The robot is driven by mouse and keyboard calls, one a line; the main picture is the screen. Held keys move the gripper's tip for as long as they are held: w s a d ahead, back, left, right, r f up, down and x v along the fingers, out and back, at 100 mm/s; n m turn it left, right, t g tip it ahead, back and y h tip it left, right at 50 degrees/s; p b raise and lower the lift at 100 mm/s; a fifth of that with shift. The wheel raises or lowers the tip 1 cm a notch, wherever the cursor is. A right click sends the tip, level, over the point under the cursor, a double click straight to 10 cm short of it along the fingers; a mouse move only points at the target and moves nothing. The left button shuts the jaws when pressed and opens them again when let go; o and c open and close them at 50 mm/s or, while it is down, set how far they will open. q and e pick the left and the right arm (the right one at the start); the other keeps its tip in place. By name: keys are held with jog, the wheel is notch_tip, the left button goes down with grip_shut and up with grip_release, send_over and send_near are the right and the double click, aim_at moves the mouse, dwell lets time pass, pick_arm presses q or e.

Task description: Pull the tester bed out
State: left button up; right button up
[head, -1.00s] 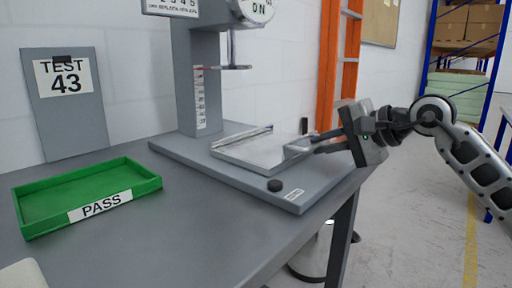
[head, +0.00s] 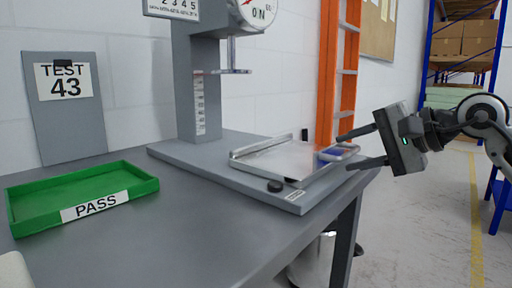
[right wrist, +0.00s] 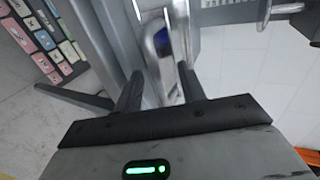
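The tester bed (head: 285,158) is a flat metal tray with a raised back edge, lying on the grey tester base (head: 215,170). Its handle (head: 338,152), blue inside, points right toward the base's right edge; it also shows in the right wrist view (right wrist: 163,42). My right gripper (head: 345,153) is open and empty at the handle's right end. The handle lines up with the gap between the fingers (right wrist: 160,75); I cannot tell whether its end lies between the tips. My left gripper is not in view.
The tester column (head: 197,85) and round plate (head: 230,71) stand behind the bed. A black knob (head: 275,186) sits at the base front. A green PASS tray (head: 30,222) and a TEST 43 board (head: 65,130) are left. An orange ladder (head: 327,75) leans behind.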

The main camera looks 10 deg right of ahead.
jog(key=shift+s+d+r, duration=0.3)
jog(key=shift+s+d, duration=0.05)
jog(key=shift+s, duration=0.05)
jog(key=v, duration=0.4)
jog(key=shift+s+d+r+b, duration=0.1)
jog(key=shift+s+r+b, duration=0.1)
jog(key=shift+r+b, duration=0.1)
